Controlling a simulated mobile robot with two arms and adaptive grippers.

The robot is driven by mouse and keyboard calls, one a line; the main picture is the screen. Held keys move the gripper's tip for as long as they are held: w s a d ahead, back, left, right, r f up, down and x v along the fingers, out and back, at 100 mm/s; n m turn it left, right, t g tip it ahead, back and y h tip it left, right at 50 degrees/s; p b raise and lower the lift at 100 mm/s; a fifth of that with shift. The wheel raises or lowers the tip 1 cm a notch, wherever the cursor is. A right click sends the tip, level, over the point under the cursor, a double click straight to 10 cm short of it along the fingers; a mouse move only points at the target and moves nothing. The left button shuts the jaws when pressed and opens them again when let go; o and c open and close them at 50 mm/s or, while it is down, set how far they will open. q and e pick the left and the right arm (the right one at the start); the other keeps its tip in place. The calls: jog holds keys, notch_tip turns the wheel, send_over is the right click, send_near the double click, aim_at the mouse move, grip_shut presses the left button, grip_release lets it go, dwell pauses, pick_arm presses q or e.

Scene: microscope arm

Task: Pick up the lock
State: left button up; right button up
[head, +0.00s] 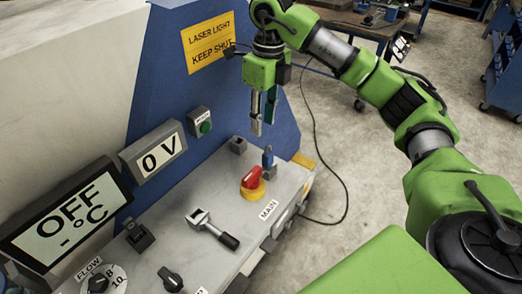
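A small blue piece with a dark top, which looks like the lock (267,158), stands upright on the grey panel just behind the red and yellow MAIN switch. My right gripper (262,118) hangs above and behind it, fingers pointing down. Its two fingers are slightly apart with nothing visible between them, and they do not touch the lock. My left gripper is not in view.
The red MAIN switch (251,179) is close beside the lock. A dark block (238,145) sits behind it. A metal piece with a black handle (213,228) lies nearer on the panel. A blue wall (185,85) rises at the left.

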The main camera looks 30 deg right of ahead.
aim_at(268, 146)
jog(key=shift+h, duration=0.3)
jog(key=f, duration=0.1)
jog(key=d+f, duration=0.1)
jog(key=f, duration=0.3)
jog(key=shift+s+d+f, duration=0.1)
jog(key=shift+d+f, duration=0.05)
jog(key=shift+d, duration=0.25)
jog(key=shift+w+f, duration=0.2)
jog(key=shift+f, duration=0.4)
jog(key=shift+w+f, duration=0.15)
jog(key=shift+f, duration=0.6)
jog(key=shift+s+f+p, duration=0.25)
jog(key=shift+f+p, duration=0.85)
jog(key=shift+p, duration=0.15)
notch_tip(268, 146, down, 2)
jog(key=shift+w+f+p, duration=0.1)
jog(key=shift+f+p, duration=0.05)
jog(key=shift+p, duration=0.15)
jog(key=shift+f, duration=0.3)
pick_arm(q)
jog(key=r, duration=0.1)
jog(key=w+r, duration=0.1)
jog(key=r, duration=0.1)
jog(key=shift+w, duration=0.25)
